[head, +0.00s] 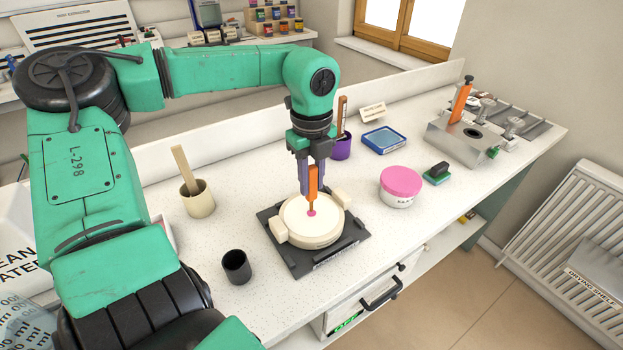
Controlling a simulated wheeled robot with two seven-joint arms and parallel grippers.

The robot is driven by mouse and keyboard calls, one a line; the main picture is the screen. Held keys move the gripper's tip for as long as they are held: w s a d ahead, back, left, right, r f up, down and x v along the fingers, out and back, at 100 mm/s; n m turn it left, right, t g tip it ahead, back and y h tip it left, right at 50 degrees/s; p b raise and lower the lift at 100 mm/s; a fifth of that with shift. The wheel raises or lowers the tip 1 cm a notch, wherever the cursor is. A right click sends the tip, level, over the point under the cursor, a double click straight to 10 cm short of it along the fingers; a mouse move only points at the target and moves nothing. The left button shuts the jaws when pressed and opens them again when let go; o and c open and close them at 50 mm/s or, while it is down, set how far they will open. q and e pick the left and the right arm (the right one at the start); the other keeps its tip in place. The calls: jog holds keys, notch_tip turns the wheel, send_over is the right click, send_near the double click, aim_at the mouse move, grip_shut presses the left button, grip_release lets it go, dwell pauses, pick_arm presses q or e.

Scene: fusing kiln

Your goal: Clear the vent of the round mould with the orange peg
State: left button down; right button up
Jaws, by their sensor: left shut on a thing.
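The round mould (322,226) is a cream disc with two side lugs, lying on a dark square tray (296,262) on the worktop. My left gripper (312,182) points straight down over the mould and is shut on the orange peg (312,186). The peg is upright, and its thin lower end reaches a pink spot (311,213) near the middle of the mould's top. I cannot tell whether the tip is in the vent or only touching it. My right gripper is not in view.
A cream pot with a wooden stick (198,203) and a dark cup (236,266) stand left. A pink-lidded tub (400,185), blue tray (384,140) and purple pot (342,148) stand right and behind. A metal block (460,143) with another orange-handled tool (460,103) stands far right.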

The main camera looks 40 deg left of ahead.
aim_at(311, 167)
pick_arm(q)
jog(key=shift+f+b, duration=0.35)
jog(key=shift+f, duration=0.05)
dwell(0.5)
jog(key=shift+s+f, duration=0.1)
dwell(1.1)
jog(key=shift+r+p, duration=1.95)
jog(key=shift+r, duration=1.65)
